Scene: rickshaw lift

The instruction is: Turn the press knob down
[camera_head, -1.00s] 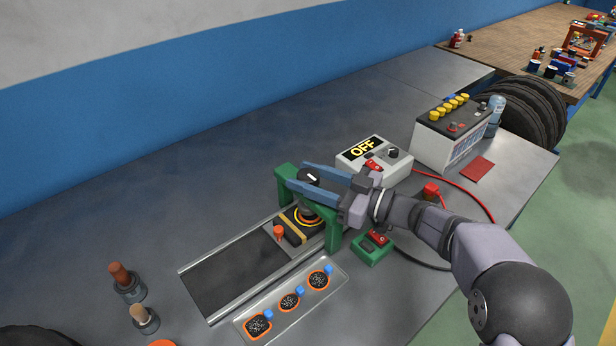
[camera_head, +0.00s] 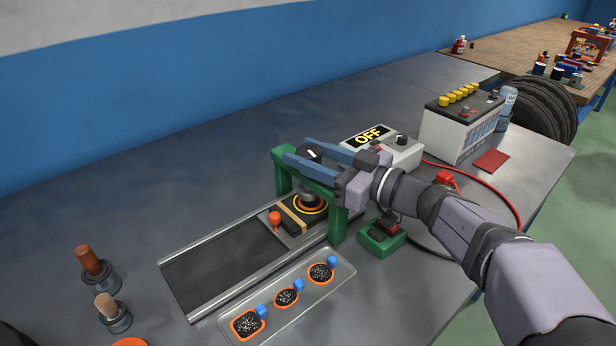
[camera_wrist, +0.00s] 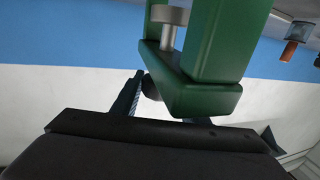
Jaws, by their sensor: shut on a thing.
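The press is a green frame (camera_head: 338,226) standing over the slide track. Its dark press knob (camera_head: 313,152), with a white mark, is at the top. My gripper (camera_head: 306,153) is shut on the knob, one blue finger on each side of it. Under the frame, a round dark piece with an orange ring (camera_head: 311,207) sits below the press's ram. In the wrist view, the green frame (camera_wrist: 215,45) and a grey round pad on its ram (camera_wrist: 168,16) show close by; the knob (camera_wrist: 151,88) is mostly hidden behind the frame.
A grey box reading OFF (camera_head: 395,151) stands just behind my wrist, with a battery (camera_head: 462,130) beyond. A green switch box (camera_head: 381,240) sits under my arm. A tray (camera_head: 268,322) of dark discs lies in front. Two handled stamps (camera_head: 95,265) stand at left. The back left bench is clear.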

